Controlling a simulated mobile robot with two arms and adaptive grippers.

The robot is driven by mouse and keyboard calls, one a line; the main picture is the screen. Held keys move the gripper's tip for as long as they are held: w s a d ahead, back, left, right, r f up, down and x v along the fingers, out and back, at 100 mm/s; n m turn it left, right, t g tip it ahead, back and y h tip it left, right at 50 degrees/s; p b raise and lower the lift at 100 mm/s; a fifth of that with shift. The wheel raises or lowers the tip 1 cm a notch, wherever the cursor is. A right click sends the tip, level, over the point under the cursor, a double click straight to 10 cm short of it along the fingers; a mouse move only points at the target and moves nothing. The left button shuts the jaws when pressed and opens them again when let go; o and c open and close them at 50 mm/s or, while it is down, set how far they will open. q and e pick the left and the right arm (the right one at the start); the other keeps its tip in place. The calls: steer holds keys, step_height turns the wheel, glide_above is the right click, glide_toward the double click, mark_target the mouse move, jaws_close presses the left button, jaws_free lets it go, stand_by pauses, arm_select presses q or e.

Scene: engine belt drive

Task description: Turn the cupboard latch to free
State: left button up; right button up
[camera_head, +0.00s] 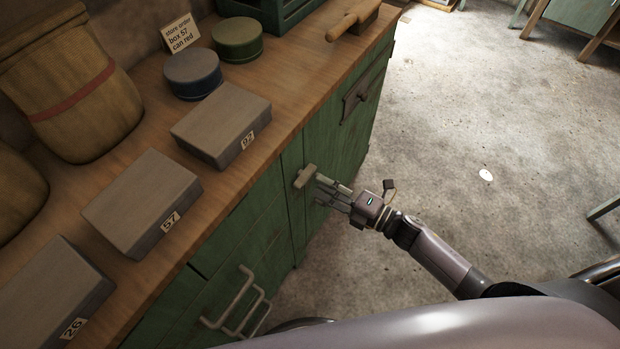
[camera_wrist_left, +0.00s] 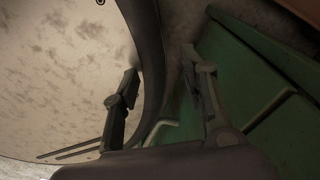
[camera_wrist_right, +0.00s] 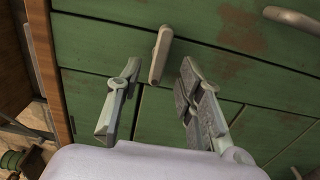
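The cupboard latch (camera_head: 306,176) is a short pale bar on the front of the green cupboard (camera_head: 290,200), below the countertop edge. In the right wrist view the latch (camera_wrist_right: 161,56) stands nearly upright, slightly tilted, ahead of and between the fingertips. My right gripper (camera_head: 318,189) is open and empty, its fingers pointing at the latch; in its own wrist view (camera_wrist_right: 160,92) a gap shows on both sides of the bar. Contact cannot be told. My left gripper (camera_wrist_left: 160,66) is open and empty beside a green front; it is outside the head view.
The wooden countertop (camera_head: 225,190) holds grey boxes labelled 92 (camera_head: 222,123), 57 (camera_head: 142,203) and 26 (camera_head: 50,295), a blue can (camera_head: 192,75), a green can (camera_head: 237,40) and an order card (camera_head: 181,34). Pale pull handles (camera_head: 238,303) stick out lower left. The concrete floor (camera_head: 470,110) is mostly clear.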

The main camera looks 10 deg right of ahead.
mark_target(309, 178)
steer(key=x, duration=0.4)
steer(key=shift+w+a, duration=0.3)
jaws_close()
stand_by(0.3)
